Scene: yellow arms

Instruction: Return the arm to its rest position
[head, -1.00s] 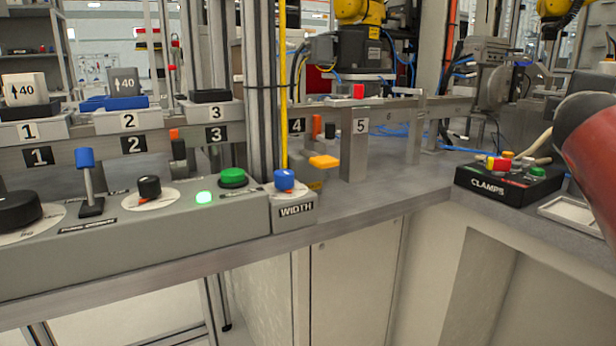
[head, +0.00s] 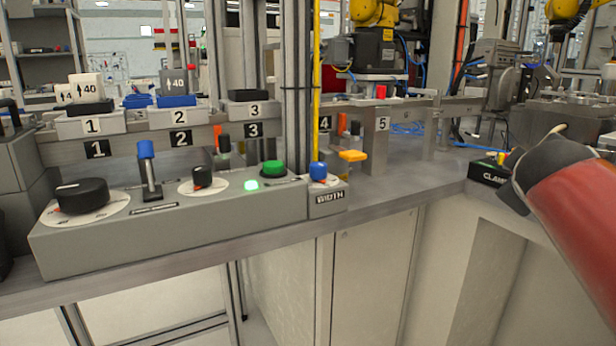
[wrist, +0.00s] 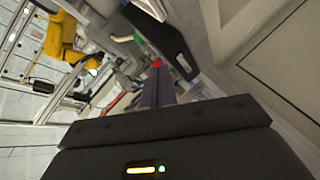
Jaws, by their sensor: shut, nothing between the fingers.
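My arm, a red link with a dark grey joint, reaches in from the right edge of the head view, in front of the bench. My gripper (wrist: 157,72) shows in the wrist view as a wide black body with narrow grey-purple fingers together and nothing held between them. It is clear of the bench controls. The wrist view is tilted, with a dark box near the fingers. The gripper's fingers cannot be made out in the head view.
A grey control panel (head: 130,235) with knobs, a blue-topped lever (head: 148,165) and a lit green light runs along the bench at left. The WIDTH box (head: 327,198) stands at its right end. The black CLAMPS box (head: 487,172) is partly behind my arm. Numbered trays stand behind.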

